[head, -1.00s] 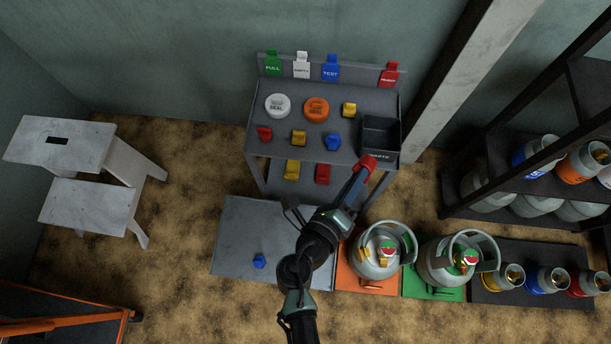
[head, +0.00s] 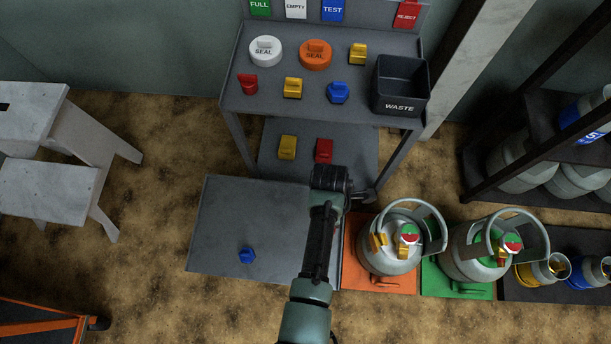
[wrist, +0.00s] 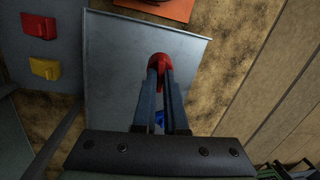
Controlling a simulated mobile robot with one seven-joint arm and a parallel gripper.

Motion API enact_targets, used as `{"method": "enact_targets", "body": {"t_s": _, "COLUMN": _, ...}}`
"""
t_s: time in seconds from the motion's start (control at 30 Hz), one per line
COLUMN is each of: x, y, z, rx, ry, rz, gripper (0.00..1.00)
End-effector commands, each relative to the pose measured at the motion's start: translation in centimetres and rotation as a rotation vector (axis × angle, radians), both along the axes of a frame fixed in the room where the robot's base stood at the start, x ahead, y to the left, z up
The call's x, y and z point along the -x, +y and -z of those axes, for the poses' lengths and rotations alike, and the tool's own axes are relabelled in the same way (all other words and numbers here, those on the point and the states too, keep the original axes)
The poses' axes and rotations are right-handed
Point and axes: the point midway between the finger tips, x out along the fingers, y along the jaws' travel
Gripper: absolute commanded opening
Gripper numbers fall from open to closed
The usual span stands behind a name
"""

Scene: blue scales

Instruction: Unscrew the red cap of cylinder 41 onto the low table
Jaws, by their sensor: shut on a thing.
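A red cap (wrist: 158,61) is between the fingertips of my gripper (wrist: 160,72) in the wrist view. My gripper is shut on it. Beyond it lies the grey flat top of the low table (wrist: 112,62), which also shows in the head view (head: 225,215). I cannot tell how high the cap is above it. A blue cap (head: 247,256) lies on the low table and shows partly between my fingers in the wrist view (wrist: 158,118). In the head view my arm hides the fingers and the red cap. I cannot read a number 41 on any cylinder.
A grey bench (head: 235,98) at the back holds caps, seals and a dark waste bin (head: 400,88). Two gas cylinders (head: 390,255) (head: 470,258) stand right of the low table on orange and green mats. A cylinder rack (head: 480,160) is at right, a step stool (head: 50,190) at left.

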Motion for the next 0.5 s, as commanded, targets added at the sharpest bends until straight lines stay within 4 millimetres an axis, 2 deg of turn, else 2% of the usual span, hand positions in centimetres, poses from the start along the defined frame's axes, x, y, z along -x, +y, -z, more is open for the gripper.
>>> {"method": "enact_targets", "body": {"t_s": 0.03, "x": 0.1, "y": 1.4, "z": 2.2, "rx": -0.016, "ry": -0.03, "rz": 0.035, "gripper": 0.0}}
{"method": "enact_targets", "body": {"t_s": 0.2, "x": -0.2, "y": 4.7, "z": 3.5, "rx": -0.055, "ry": -0.099, "rz": 0.121, "gripper": 0.0}}
{"method": "enact_targets", "body": {"t_s": 0.33, "x": -0.4, "y": 5.6, "z": 3.7, "rx": -0.063, "ry": -0.116, "rz": 0.143, "gripper": 0.0}}
{"method": "enact_targets", "body": {"t_s": 0.5, "x": -0.4, "y": 5.7, "z": 4.3, "rx": -0.064, "ry": -0.117, "rz": 0.146, "gripper": 0.0}}
